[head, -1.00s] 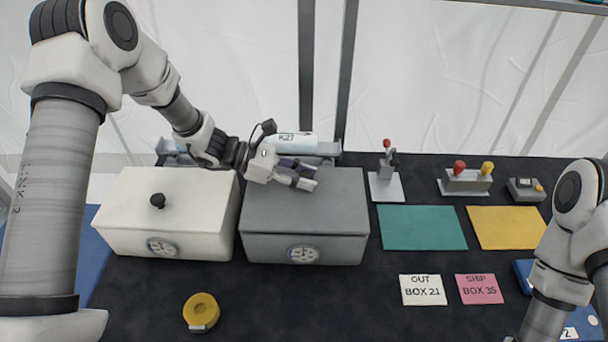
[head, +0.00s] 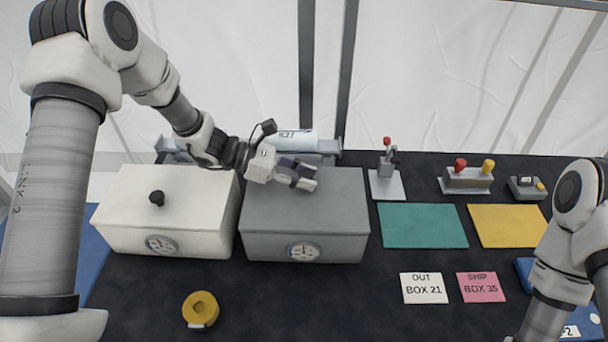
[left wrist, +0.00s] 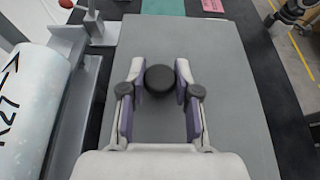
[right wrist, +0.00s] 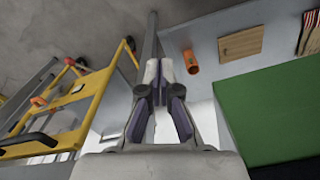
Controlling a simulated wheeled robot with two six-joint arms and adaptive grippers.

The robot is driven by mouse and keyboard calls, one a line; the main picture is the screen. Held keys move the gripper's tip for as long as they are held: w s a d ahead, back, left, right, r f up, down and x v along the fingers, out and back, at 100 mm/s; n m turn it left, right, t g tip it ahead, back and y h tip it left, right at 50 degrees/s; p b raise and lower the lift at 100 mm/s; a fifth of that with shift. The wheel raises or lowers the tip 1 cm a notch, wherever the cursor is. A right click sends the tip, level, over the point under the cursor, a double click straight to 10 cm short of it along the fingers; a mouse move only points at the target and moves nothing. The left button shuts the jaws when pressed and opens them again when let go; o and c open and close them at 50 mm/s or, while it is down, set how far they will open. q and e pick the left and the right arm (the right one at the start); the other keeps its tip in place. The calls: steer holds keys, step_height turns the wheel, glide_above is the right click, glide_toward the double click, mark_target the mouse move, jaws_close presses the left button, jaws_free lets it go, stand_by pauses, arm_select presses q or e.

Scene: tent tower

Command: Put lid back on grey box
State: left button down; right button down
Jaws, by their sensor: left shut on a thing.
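The grey box (head: 290,248) stands on the dark table with a dial on its front. Its flat grey lid (head: 335,200) lies over its top, with no clear gap in the head view. My left gripper (head: 303,180) is over the lid and shut on its round black knob (left wrist: 159,80). In the left wrist view the knob sits between the two fingertips, and the lid (left wrist: 225,90) spreads out below. My right gripper (right wrist: 160,70) shows only in its own wrist view, fingertips together with nothing between them, away from the box.
A white box (head: 130,235) with a black-knobbed lid stands close on the left. A cylinder marked K27 (head: 297,140) lies in a cradle behind. A yellow tape roll (head: 201,310) is in front. Green (head: 422,226) and yellow mats and a lever stand (head: 385,185) are on the right.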

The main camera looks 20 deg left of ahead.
arm_select(q)
steer(key=shift+f, duration=0.2)
steer(key=c, duration=0.8)
jaws_free()
steer(key=shift+o, duration=0.2)
steer(key=v, duration=1.1)
steer(key=shift+s+a+r, duration=0.1)
steer(key=shift+a+r, duration=0.1)
steer(key=shift+a, duration=0.25)
